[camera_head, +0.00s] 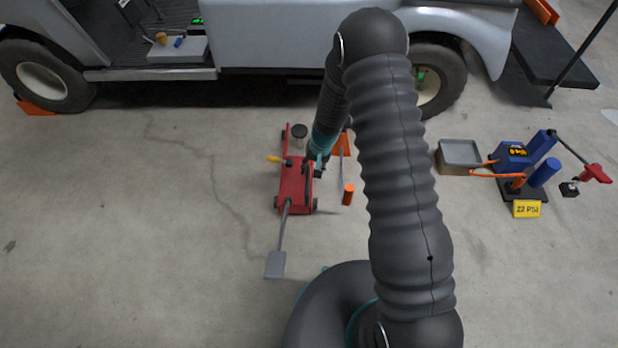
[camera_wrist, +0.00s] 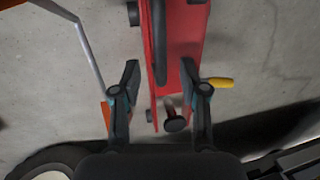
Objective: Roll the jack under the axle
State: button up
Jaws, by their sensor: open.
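A red floor jack (camera_head: 291,196) stands on the concrete in front of the cart, clear of its body. It has a long grey pedal arm (camera_head: 275,265), a yellow lever (camera_head: 273,159) and a round black saddle (camera_head: 299,131) toward the cart. My gripper (camera_head: 318,165) is at the jack's right side. In the wrist view my gripper (camera_wrist: 162,92) is open, with its fingers on either side of the red jack body (camera_wrist: 193,35) and its black bar (camera_wrist: 159,45). Whether the fingers touch it I cannot tell. The axle is hidden in shadow under the cart.
The silver cart (camera_head: 270,30) spans the back, with its rear wheel (camera_head: 440,78) partly behind my arm.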

aim_at(308, 179)
jog(key=shift+a+f, duration=0.25)
jog(key=shift+f, duration=1.05)
jog(key=shift+a+f, duration=0.25)
jog(key=shift+f, duration=1)
grip_shut()
